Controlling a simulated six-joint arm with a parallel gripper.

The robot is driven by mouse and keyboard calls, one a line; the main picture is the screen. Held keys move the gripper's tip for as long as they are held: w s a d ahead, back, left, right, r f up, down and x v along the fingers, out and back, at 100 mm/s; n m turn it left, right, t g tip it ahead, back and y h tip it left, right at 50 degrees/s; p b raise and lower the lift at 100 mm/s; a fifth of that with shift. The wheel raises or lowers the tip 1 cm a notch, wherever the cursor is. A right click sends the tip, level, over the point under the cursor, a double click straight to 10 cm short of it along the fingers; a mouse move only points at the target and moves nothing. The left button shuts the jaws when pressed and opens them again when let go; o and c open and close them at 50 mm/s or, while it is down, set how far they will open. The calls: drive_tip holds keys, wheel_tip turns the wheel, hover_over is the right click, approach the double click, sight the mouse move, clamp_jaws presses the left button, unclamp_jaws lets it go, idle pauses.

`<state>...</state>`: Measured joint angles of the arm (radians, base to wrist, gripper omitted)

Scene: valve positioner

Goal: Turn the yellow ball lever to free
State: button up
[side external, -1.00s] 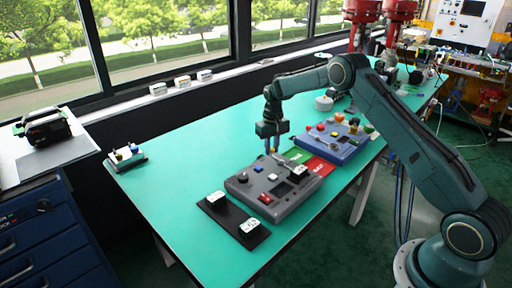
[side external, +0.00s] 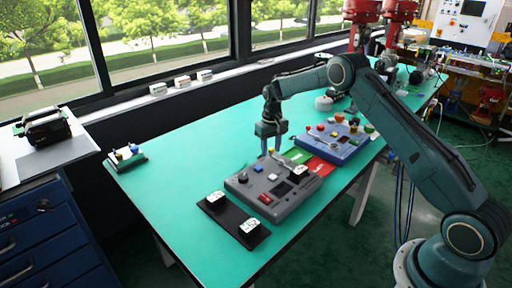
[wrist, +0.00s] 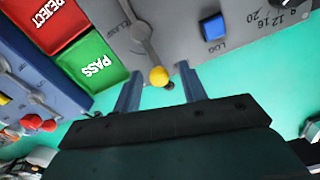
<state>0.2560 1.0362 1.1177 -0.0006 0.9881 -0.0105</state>
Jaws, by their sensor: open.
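The yellow ball (wrist: 159,76) tops a grey lever (wrist: 146,48) on the grey control panel (wrist: 190,25). Its other end meets a round pivot by partly readable lettering that starts "CLA". My gripper (wrist: 159,84) is open in the wrist view, with one finger on each side of the ball and visible gaps. In the side view my gripper (side external: 271,148) points down at the grey panel's far edge, with the yellow ball (side external: 271,151) between its fingers. I cannot read a "free" mark.
A blue push button (wrist: 213,27) and a numbered dial are on the panel to the right. Green PASS (wrist: 95,66) and red REJECT (wrist: 50,22) pads lie left. A blue panel (side external: 340,140) with colored knobs stands beyond. Open teal tabletop (side external: 190,150) lies left.

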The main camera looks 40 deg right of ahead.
sight(271, 148)
drive_tip(key=shift+r, duration=0.15)
wheel_tip(271, 148, up, 14)
drive_tip(key=shift+f, duration=0.2)
idle(0.5)
drive_tip(key=s+a+r+n+t, duration=0.1)
drive_tip(key=s+a+r, duration=0.4)
drive_tip(key=s+r, duration=0.4)
drive_tip(key=s+a+r+t, duration=0.2)
drive_tip(key=s+a+r, duration=0.3)
drive_tip(key=s+r, duration=0.35)
drive_tip(key=s+a+f+n+t, duration=0.1)
drive_tip(key=s+a+f, duration=0.1)
drive_tip(key=s, duration=0.9)
drive_tip(key=s+a+f+t, duration=0.1)
drive_tip(key=s+a+f, duration=0.1)
drive_tip(key=s, duration=1)
drive_tip(key=shift+s+a+f+n+t, duration=0.15)
drive_tip(key=shift+s+a+n+t, duration=0.2)
drive_tip(key=shift+a, duration=0.35)
